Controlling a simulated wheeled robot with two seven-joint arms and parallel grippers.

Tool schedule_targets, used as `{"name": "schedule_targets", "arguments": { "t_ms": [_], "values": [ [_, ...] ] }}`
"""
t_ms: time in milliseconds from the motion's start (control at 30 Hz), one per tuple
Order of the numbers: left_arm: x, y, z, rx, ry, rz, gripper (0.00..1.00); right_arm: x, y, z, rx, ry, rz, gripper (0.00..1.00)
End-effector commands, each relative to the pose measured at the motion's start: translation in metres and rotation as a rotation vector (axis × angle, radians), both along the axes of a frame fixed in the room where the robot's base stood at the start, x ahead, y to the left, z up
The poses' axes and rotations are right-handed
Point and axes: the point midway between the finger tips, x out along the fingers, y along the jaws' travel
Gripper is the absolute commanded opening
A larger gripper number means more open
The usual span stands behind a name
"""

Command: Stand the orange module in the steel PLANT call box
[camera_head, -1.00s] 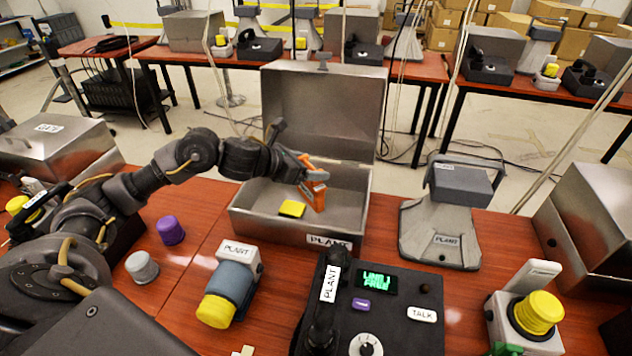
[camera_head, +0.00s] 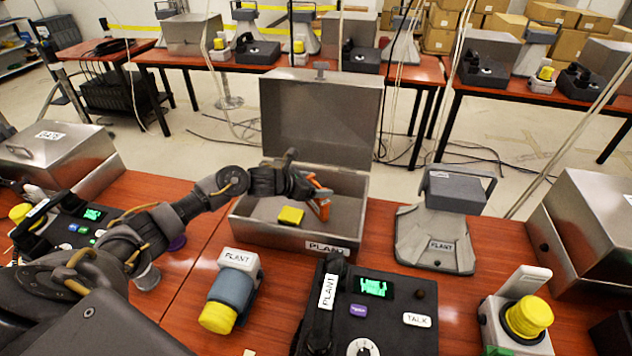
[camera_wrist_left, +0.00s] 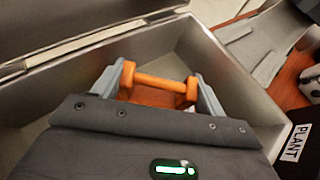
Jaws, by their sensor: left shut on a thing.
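The steel PLANT call box (camera_head: 282,237) stands open on the red table, its lid raised at the back. My left gripper (camera_head: 317,194) is shut on the orange module (camera_head: 322,205), inside the box outline toward its right end. The module looks tilted. In the left wrist view the orange module (camera_wrist_left: 160,82) shows between the grey fingers (camera_wrist_left: 163,86), with box walls around it. Its lower part is hidden by the gripper body there, so I cannot tell whether it touches the floor. A yellow block (camera_head: 291,215) is in the box, left of the module. My right gripper is not in view.
A yellow-button unit (camera_head: 528,317) is at front right, and a closed steel box (camera_head: 60,150) at left.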

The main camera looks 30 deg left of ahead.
Motion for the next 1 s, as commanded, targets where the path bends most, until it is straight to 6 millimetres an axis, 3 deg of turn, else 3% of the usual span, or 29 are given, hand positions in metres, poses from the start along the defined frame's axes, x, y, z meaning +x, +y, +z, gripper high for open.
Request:
{"name": "schedule_targets", "arguments": {
  "t_ms": [367,400,533,900,1000],
  "values": [
    [0.0004,0.0000,-0.0040,-0.001,-0.003,0.000,0.25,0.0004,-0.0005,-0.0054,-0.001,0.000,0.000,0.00],
    [-0.0001,-0.0001,-0.0040,0.001,0.000,0.000,0.75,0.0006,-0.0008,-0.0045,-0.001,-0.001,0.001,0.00],
    [-0.0001,-0.0002,-0.0034,0.000,0.000,0.000,0.92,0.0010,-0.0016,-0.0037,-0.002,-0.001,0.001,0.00],
    [0.0000,-0.0001,0.0013,0.000,-0.001,0.000,0.94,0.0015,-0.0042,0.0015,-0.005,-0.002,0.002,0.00],
    [-0.0086,0.0059,0.0035,0.001,-0.002,0.000,0.94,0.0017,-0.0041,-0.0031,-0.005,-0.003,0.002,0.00]
  ]
}}
